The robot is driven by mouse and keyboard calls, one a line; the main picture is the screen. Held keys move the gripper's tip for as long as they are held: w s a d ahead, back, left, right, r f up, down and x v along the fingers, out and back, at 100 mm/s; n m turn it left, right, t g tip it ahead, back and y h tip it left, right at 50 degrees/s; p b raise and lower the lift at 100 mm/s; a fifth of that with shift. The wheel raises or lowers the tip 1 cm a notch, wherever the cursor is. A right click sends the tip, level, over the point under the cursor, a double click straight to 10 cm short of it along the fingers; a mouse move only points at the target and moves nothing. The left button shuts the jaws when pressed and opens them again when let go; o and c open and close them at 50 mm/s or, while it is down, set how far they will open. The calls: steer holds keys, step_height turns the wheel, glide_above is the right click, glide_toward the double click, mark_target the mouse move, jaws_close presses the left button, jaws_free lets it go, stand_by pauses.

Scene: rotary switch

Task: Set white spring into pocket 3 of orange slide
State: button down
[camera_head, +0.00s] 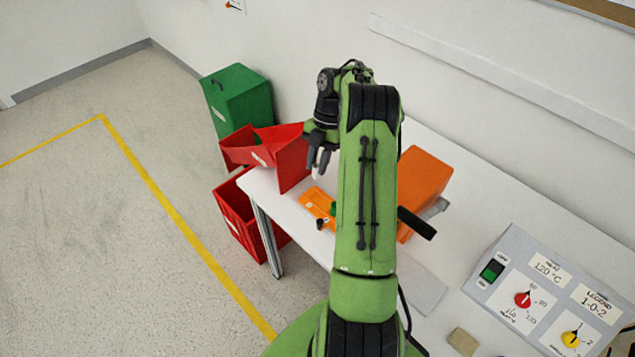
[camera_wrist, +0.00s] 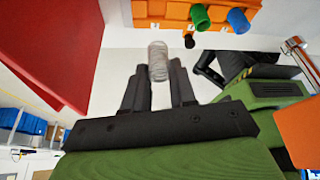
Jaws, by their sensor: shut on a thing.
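The white spring (camera_wrist: 158,58) is a pale ribbed cylinder between the fingertips of my gripper (camera_wrist: 159,72) in the wrist view. My gripper is shut on it and the spring sticks out past the tips. In the head view my gripper (camera_head: 318,160) is beside the red bin, above the table's far-left end. The orange slide (camera_head: 312,197) lies on the white table, partly hidden by my arm. In the wrist view the slide (camera_wrist: 172,12) is at the top edge, apart from the spring, with a green cylinder (camera_wrist: 200,17) and a blue cylinder (camera_wrist: 238,20). Pocket numbers cannot be read.
A red bin (camera_head: 291,160) stands close to my gripper at the table's left end. A black knob (camera_head: 320,223) is by the slide's near side. An orange box (camera_head: 424,174) stands right of my arm. A grey switch panel (camera_head: 545,290) is at the right.

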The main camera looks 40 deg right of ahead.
steer(key=f, duration=0.3)
steer(key=f+b, duration=0.1)
steer(key=f, duration=0.5)
steer(key=shift+s+a+f, duration=0.25)
steer(key=shift+f, duration=0.15)
steer(key=c, duration=0.9)
jaws_free()
